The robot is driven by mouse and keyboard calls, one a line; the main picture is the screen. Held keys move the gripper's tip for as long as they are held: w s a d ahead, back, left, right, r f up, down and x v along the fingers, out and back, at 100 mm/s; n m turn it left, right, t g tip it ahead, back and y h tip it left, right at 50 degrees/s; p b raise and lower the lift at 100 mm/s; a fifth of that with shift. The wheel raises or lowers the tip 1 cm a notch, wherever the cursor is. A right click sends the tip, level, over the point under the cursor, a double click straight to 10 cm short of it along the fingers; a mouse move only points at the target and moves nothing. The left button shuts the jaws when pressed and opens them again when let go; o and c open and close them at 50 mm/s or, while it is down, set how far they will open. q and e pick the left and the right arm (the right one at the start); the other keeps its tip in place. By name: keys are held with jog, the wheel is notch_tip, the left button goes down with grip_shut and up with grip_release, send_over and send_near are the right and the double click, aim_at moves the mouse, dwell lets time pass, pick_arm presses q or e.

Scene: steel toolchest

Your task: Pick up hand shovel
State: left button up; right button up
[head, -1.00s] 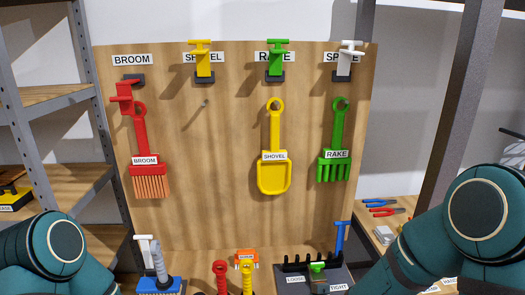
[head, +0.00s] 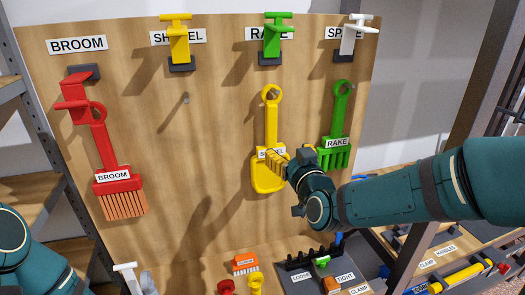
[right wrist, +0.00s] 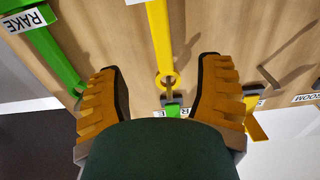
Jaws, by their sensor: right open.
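The yellow hand shovel (head: 271,120) hangs by its ring on the wooden board, scoop down, with a SHOVEL label partly covered by my gripper. My right gripper (head: 288,157) is in front of the shovel's label and upper scoop, at its right side. In the right wrist view the gripper (right wrist: 160,64) is open, and the shovel's handle and ring (right wrist: 164,50) show between its orange fingers, apparently beyond them. I see no contact.
A green rake (head: 337,130) hangs close right of the shovel, and a red broom (head: 113,180) hangs at the left. A dark tool rack (head: 300,278) stands below.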

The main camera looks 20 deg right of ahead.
aim_at(273, 133)
jog(key=w, duration=1.3)
jog(key=shift+w+a, duration=0.2)
jog(key=shift+a, duration=0.05)
jog(key=shift+r, duration=0.1)
grip_shut()
